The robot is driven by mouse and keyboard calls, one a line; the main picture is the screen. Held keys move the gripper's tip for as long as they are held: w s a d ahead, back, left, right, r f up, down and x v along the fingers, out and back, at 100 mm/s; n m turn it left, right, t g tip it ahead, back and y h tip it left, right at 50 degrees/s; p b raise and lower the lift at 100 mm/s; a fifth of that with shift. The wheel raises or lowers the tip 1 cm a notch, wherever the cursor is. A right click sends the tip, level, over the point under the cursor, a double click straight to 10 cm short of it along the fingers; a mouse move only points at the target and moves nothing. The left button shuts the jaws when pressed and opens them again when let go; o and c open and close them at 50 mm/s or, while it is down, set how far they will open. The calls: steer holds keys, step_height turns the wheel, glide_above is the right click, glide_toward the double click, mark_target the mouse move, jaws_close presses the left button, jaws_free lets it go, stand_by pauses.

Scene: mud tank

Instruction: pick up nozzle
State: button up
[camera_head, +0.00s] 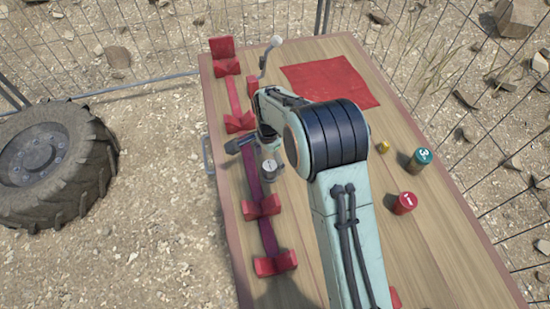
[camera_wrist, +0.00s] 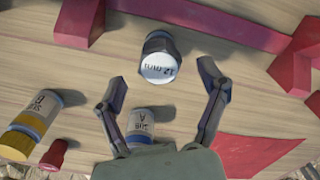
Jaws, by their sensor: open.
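A short dark cylinder (camera_wrist: 155,42) with a white end face reading "12 mm" is in the wrist view, and I take it for the nozzle. Its white end faces the camera. It lies just beyond the gap between the fingertips of my gripper (camera_wrist: 164,77), with no contact that I can see. My gripper is open and empty. In the head view a grey-white cylinder (camera_head: 269,168) beside my gripper (camera_head: 243,145) is probably the same piece. My arm hides part of the table there.
The wooden table (camera_head: 440,240) carries red brackets (camera_head: 275,263) along its left side, a red mat (camera_head: 330,82), a teal cylinder (camera_head: 420,160) and a red cylinder (camera_head: 404,203). The wrist view shows a white labelled cylinder (camera_wrist: 145,118) between the fingers and a yellow-white cylinder (camera_wrist: 35,115).

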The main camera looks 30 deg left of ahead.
mark_target(270, 172)
step_height(270, 172, down, 6)
steer(key=shift+f, duration=0.1)
steer(key=c, duration=1.2)
